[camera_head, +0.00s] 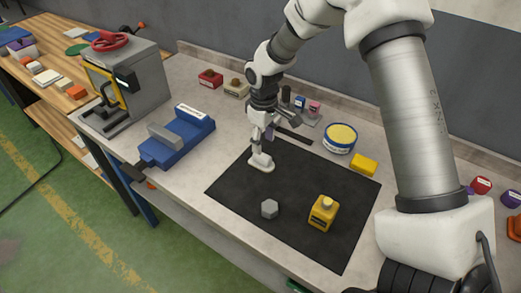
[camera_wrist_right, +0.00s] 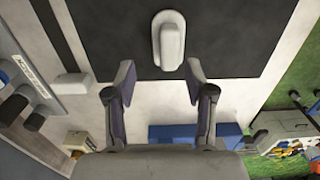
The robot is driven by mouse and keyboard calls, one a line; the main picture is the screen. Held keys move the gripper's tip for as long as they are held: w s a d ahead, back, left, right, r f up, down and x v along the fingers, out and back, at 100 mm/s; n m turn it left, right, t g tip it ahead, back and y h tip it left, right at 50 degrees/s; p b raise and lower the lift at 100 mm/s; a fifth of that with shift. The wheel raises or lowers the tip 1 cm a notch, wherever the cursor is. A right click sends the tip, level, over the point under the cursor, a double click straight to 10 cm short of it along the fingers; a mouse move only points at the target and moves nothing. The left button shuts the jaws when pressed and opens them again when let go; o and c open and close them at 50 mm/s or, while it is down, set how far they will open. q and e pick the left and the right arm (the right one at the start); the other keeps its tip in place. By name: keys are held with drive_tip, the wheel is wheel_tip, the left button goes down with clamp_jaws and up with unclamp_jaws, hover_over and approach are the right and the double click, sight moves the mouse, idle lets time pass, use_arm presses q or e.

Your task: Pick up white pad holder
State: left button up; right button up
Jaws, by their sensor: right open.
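The white pad holder (camera_head: 261,163) lies on the black mat (camera_head: 232,190) near the mat's far left edge. It has a rounded white base with a raised grip on top. In the right wrist view the pad holder (camera_wrist_right: 168,40) sits ahead of the fingers, in line with the gap between them. My right gripper (camera_head: 264,143) is just above the pad holder in the head view. It also shows in the right wrist view (camera_wrist_right: 160,82), with its two fingers apart and nothing between them. My left gripper is not in view.
A blue vise (camera_head: 177,138) stands left of the mat. A round yellow-topped tin (camera_head: 341,138) and a yellow block (camera_head: 363,164) are to the right. Small blocks stand behind the gripper.

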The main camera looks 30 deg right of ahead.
sight(262, 155)
drive_tip(key=shift+s+a+f+p, duration=0.25)
drive_tip(key=shift+s+a+f, duration=0.05)
drive_tip(key=shift+s, duration=0.2)
drive_tip(key=shift+s+a+f+p, duration=0.2)
drive_tip(key=shift+s+a+f, duration=0.1)
drive_tip(key=shift+s, duration=0.15)
drive_tip(key=f, duration=0.1)
drive_tip(key=w+f, duration=0.1)
drive_tip(key=f, duration=0.2)
drive_tip(key=shift+w+d+f+p, duration=0.25)
drive_tip(key=shift+d+f+p, duration=0.05)
drive_tip(key=shift+s+a+r, duration=0.15)
drive_tip(key=shift+s+r, duration=0.05)
drive_tip(key=shift+s+a+r, duration=0.1)
drive_tip(key=shift+s, duration=0.05)
drive_tip(key=c, duration=0.5)
clamp_jaws()
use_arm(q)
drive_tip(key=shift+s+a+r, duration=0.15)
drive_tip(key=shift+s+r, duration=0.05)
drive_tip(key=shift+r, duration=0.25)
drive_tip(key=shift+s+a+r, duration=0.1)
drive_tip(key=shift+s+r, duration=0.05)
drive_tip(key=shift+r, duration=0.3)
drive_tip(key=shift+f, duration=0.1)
